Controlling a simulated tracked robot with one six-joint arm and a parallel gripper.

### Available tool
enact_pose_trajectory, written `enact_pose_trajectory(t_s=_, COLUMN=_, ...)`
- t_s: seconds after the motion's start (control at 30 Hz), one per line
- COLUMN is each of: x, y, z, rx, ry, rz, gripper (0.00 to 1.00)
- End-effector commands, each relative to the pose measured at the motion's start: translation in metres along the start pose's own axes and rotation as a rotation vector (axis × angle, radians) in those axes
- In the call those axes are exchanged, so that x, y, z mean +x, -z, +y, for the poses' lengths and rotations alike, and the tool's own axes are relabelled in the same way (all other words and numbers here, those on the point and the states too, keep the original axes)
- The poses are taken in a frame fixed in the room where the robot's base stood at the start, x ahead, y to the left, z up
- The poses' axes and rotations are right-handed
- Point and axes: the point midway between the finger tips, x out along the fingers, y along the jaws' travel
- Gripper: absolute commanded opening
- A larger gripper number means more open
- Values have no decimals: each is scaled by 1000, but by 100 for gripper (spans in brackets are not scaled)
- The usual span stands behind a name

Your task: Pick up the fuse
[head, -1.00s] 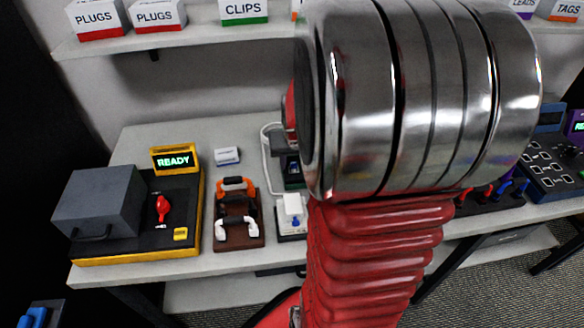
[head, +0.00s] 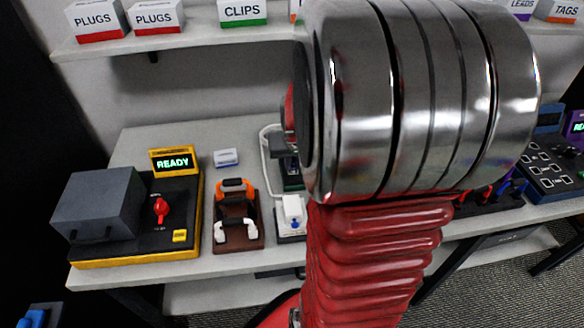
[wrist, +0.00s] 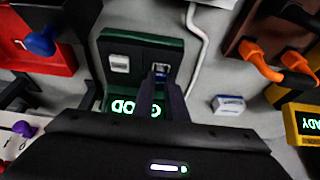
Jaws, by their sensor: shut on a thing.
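The fuse (wrist: 160,70) is a small piece with a light end, at the socket of the green tester (wrist: 176,47) in the wrist view. My gripper (wrist: 160,78) reaches over the tester with its two dark fingers close together on the fuse. The fingers hide most of the fuse, so I cannot tell whether it is still seated. The tester's lit screen reads "GOOD", partly covered by the fingers. In the head view, my arm covers much of the tester (head: 292,178), and the fuse cannot be made out.
A white cable (wrist: 197,45) runs beside the tester. A small white box (wrist: 228,105) lies nearby. A brown block with orange and white leads (head: 238,238) and a yellow-edged station reading "READY" (head: 185,250) stand to the left in the head view. A red unit (wrist: 62,58) is close in the wrist view.

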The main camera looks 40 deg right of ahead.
Motion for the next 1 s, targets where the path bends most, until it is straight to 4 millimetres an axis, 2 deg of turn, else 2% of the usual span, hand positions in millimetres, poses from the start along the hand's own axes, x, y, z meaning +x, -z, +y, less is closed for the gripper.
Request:
enact_pose_trajectory(t_s=0.17, x=-4, y=2, z=0, rx=0, ry=0, rz=2, gripper=0)
enact_pose_trajectory(t_s=0.37, x=-22, y=10, z=0, rx=0, ry=0, rz=3, gripper=0)
enact_pose_trajectory(t_s=0.57, x=-59, y=26, z=0, rx=-1, ry=0, rz=6, gripper=0)
enact_pose_trajectory(t_s=0.8, x=-112, y=48, z=0, rx=-1, ry=0, rz=6, gripper=0)
enact_pose_trajectory(t_s=1.0, x=-147, y=62, z=-1, rx=-1, ry=0, rz=3, gripper=0)
